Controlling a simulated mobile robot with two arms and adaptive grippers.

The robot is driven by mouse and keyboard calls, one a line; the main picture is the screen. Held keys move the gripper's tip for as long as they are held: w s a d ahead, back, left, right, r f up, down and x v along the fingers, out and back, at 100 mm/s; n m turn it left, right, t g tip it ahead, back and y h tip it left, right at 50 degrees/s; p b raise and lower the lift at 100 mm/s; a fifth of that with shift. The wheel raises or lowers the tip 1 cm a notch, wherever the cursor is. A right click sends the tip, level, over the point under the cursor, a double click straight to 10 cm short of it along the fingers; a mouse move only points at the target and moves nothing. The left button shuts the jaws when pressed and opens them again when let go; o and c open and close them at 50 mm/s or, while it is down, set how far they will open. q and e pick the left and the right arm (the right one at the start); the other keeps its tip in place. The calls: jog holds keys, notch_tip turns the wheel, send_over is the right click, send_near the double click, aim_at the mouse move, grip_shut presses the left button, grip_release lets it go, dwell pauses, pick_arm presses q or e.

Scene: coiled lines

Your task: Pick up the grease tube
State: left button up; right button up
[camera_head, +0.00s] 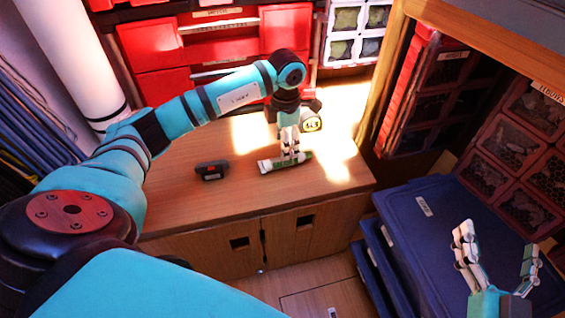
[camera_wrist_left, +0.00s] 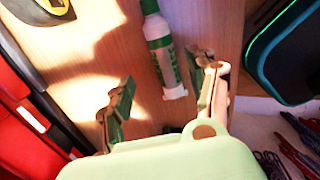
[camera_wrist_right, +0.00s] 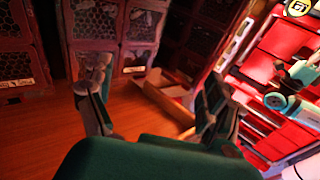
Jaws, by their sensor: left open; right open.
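The grease tube (camera_head: 284,163), white and green, lies on the wooden bench top. In the left wrist view the tube (camera_wrist_left: 163,52) shows between my open fingers, with its white end toward the palm. My left gripper (camera_head: 289,152) points down right at the tube in the head view; I cannot tell whether the fingers touch it. The left gripper (camera_wrist_left: 164,75) holds nothing. My right gripper (camera_head: 496,248) is open and empty at the lower right, far from the tube.
A dark handheld object (camera_head: 212,170) lies left of the tube. A yellow and black round item (camera_head: 312,124) stands behind the gripper. Red drawers (camera_head: 150,45) line the back. Blue lidded bins (camera_head: 440,215) fill the right, near my right gripper.

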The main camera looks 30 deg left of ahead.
pick_arm(q)
jog(key=shift+f, duration=0.4)
jog(key=f, duration=0.1)
jog(key=f+b, duration=0.1)
jog(key=f, duration=0.1)
jog(key=f+b, duration=0.1)
jog(key=shift+s+d+f, duration=0.15)
jog(key=shift+d, duration=0.15)
jog(key=shift+f, duration=0.15)
jog(key=shift+c, duration=3.3)
grip_shut()
pick_arm(e)
notch_tip(320, 180, up, 8)
jog(key=s+a+t+y, duration=0.1)
jog(key=s+t, duration=0.1)
jog(key=t, duration=0.3)
jog(key=shift+s+y, duration=0.4)
jog(key=shift+r, duration=0.1)
